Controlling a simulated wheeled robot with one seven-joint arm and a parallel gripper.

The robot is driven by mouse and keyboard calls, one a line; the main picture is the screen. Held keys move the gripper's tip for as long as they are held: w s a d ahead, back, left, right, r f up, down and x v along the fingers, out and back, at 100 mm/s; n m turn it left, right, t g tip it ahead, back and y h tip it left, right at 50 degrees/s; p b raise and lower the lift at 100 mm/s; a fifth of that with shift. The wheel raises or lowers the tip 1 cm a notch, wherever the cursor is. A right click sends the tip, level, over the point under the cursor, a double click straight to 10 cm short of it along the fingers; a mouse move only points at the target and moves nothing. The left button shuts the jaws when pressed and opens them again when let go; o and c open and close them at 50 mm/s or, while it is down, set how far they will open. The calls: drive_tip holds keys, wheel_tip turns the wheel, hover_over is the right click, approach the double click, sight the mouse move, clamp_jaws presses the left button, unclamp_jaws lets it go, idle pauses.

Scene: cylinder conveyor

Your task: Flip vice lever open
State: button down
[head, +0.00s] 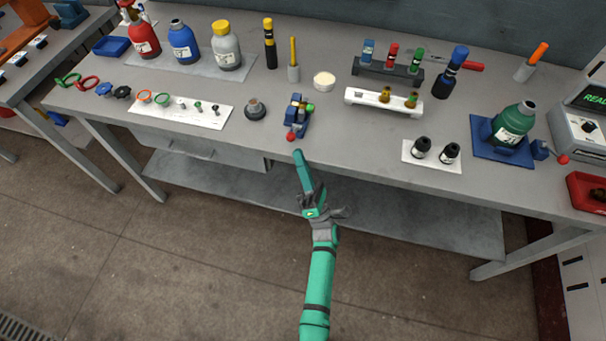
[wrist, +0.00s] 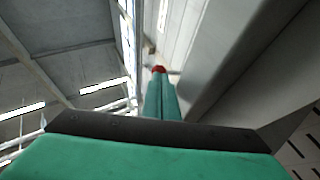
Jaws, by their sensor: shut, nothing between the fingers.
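A small blue vice (head: 298,113) stands at the front edge of the grey bench, with a green-capped piece at its right side. Its lever ends in a red ball (head: 290,136) that points toward the bench's front edge. My gripper (head: 298,154) is shut and empty, with its long green fingers pointing up at the bench edge just below the red ball. In the wrist view the shut fingers reach toward the red ball (wrist: 159,69), which shows right at their tips. I cannot tell whether they touch. Most of the vice is hidden in the wrist view.
The grey bench (head: 340,145) runs across the view. A dark round piece (head: 255,109) stands left of the vice, and a white rack (head: 384,103) stands to its right. A green bottle (head: 513,124) sits on a blue base with another red-ended lever (head: 562,158).

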sight(294, 132)
drive_tip(key=shift+x, duration=1.25)
drive_tip(key=shift+a, duration=0.1)
